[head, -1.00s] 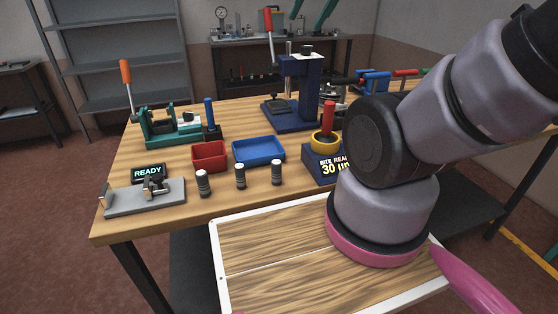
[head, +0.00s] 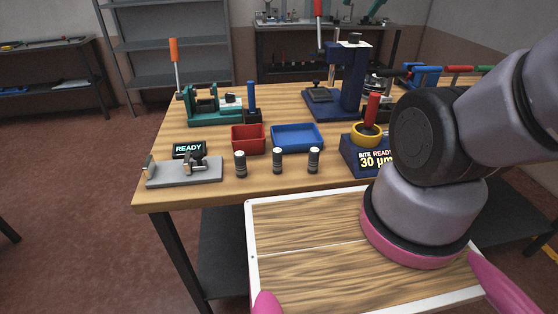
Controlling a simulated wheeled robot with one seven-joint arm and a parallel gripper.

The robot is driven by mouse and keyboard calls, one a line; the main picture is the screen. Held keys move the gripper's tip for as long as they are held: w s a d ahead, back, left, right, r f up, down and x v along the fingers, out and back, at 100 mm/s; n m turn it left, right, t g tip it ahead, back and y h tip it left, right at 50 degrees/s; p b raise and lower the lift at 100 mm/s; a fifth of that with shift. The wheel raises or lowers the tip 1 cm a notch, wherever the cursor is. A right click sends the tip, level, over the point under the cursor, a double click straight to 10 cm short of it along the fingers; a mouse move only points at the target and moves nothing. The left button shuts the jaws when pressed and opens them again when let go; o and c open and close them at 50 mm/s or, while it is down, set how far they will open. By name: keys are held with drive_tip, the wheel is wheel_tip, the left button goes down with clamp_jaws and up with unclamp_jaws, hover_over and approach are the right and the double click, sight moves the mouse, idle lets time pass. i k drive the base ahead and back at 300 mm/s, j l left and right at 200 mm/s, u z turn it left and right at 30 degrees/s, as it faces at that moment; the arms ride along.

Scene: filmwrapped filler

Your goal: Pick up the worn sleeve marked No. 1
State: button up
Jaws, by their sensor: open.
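Three small dark-grey cylindrical sleeves with pale bands stand upright in a row near the front of the wooden workbench (head: 215,195): the left sleeve (head: 240,163), the middle sleeve (head: 277,161) and the right sleeve (head: 314,160). Their markings are too small to read, so I cannot tell which is No. 1. All three stand apart, with nothing touching them. My arm's thick grey links fill the right side of the view.
Behind the sleeves lie a red tray (head: 235,147) and a blue tray (head: 277,147). Left is a grey fixture (head: 185,177) with a READY display (head: 189,149). Right is a blue gauge block (head: 352,160) with a yellow ring (head: 357,138). A blue press (head: 353,85) stands behind.

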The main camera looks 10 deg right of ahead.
sight(277, 152)
drive_tip(key=k+j+z, duration=0.2)
drive_tip(key=j, duration=0.35)
drive_tip(key=k+j+z, duration=0.2)
drive_tip(key=k+j, duration=0.15)
drive_tip(key=j, duration=0.15)
drive_tip(key=k+j+z, duration=0.2)
drive_tip(key=k+j, duration=0.15)
drive_tip(key=j, duration=0.1)
